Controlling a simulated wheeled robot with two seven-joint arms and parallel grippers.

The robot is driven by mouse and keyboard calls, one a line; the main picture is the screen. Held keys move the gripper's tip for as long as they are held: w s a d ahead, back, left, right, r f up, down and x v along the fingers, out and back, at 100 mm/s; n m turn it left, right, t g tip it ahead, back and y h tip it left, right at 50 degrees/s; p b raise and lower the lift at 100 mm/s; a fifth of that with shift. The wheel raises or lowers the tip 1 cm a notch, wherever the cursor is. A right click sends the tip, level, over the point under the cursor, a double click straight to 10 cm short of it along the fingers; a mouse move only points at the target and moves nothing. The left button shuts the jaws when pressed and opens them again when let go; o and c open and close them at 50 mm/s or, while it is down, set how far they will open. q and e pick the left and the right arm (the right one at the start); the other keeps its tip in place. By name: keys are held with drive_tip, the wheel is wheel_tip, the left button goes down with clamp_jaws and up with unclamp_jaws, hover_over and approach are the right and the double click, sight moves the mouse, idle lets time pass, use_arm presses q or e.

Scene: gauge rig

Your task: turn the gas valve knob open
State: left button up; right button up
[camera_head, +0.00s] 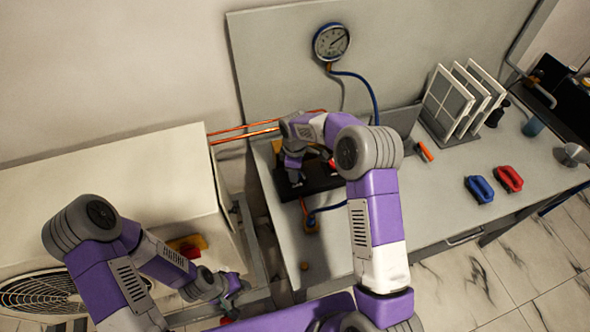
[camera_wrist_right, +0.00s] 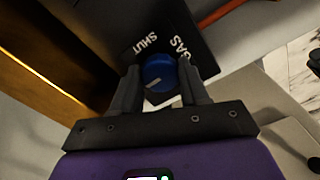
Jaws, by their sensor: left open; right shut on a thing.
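The gas valve knob (camera_wrist_right: 158,70) is blue with a pale pointer mark, on a black panel (camera_wrist_right: 185,30) lettered "SHUT" and "GAS". The mark lies toward the lower left of the knob in the right wrist view. My right gripper (camera_wrist_right: 160,80) is shut on the knob, one finger on each side. In the head view my right gripper (camera_head: 294,177) is over the black unit (camera_head: 322,183) on the bench, and the arm hides part of it. My left gripper (camera_head: 233,288) is open and empty, low at the left beside the bench.
A round pressure gauge (camera_head: 331,42) with a blue hose is on the back board. Copper pipes (camera_head: 245,130) run left to a pale cabinet with a fan (camera_head: 42,292).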

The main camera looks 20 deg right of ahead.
drive_tip(key=o, duration=1.1)
drive_tip(key=shift+c, duration=0.2)
wheel_tip(320, 180, up, 8)
drive_tip(key=shift+f+p, duration=0.2)
drive_tip(key=shift+p, duration=0.15)
